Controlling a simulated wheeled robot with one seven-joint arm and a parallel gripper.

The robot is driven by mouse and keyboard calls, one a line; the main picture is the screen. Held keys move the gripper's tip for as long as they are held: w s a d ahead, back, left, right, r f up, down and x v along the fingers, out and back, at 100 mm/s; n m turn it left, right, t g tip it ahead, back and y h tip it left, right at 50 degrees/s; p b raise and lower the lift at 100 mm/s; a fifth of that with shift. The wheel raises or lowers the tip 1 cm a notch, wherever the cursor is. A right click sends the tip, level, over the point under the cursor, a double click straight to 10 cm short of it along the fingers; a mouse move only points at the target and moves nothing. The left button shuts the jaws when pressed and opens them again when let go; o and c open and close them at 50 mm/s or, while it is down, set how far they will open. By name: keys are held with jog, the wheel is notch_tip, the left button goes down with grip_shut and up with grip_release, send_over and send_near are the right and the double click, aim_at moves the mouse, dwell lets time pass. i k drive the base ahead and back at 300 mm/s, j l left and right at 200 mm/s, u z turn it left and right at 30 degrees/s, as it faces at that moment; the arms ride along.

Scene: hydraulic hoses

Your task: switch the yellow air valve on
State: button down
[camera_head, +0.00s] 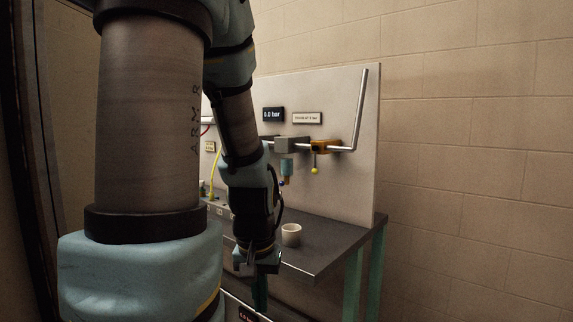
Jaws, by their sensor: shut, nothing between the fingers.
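The yellow air valve (325,146) is an orange-yellow body on a metal pipe along the grey back panel. A thin lever hangs straight down from it and ends in a small yellow-green knob (314,171). A dark display reading 0.0 bar (273,114) is mounted above and to the left of the valve. My gripper (261,292) points down at the front edge of the bench, below and to the left of the valve and well apart from it. It is shut and empty. My arm hides the left part of the panel.
A grey block (291,145) with a blue-green fitting (286,167) under it sits left of the valve. A pale cup (291,235) stands on the dark bench (325,240). The pipe (361,112) bends upward at the right. The space before the valve looks clear.

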aim_at(314, 171)
jog(key=i+l+u, duration=0.25)
jog(key=i+u, duration=0.15)
jog(key=i+l+u, duration=0.4)
